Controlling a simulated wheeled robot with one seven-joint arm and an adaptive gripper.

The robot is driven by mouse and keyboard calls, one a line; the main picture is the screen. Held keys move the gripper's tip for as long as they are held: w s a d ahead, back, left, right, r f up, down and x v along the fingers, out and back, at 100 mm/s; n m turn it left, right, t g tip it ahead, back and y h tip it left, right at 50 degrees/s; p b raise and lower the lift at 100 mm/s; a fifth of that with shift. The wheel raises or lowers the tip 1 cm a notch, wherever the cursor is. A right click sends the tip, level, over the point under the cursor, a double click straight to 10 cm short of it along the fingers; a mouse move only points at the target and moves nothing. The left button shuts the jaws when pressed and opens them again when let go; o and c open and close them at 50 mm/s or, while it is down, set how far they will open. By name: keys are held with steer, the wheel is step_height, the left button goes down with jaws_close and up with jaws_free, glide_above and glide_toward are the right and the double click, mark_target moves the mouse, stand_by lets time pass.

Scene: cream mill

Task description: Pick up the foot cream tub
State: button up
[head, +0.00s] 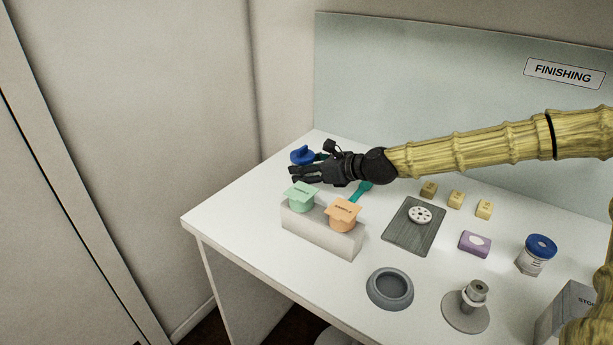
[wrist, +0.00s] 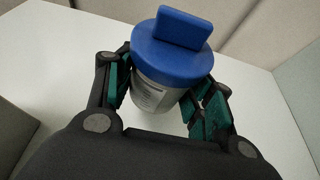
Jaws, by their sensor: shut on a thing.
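A white tub with a blue lid (wrist: 172,48) is between the fingers of my gripper (head: 306,170) in the wrist view. The lid carries a raised blue bar, and the tub's label is too small to read. The fingers with green pads press on both sides of the tub, below the lid. In the head view only the blue lid (head: 302,155) shows, at the table's far left corner; the gripper hides the body. Whether the tub touches the table is unclear. A second tub with a round blue lid (head: 540,246) stands at the right.
A pale block (head: 323,235) with green and orange sample pots stands in front of my gripper. The white table (head: 245,222) also holds a grey board (head: 400,236), several small blocks, a purple box (head: 474,243), a grey dish (head: 389,305) and a metal stand (head: 466,317).

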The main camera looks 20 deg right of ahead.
mark_target(306, 155)
steer(key=shift+r, duration=3.5)
steer(key=shift+r, duration=0.1)
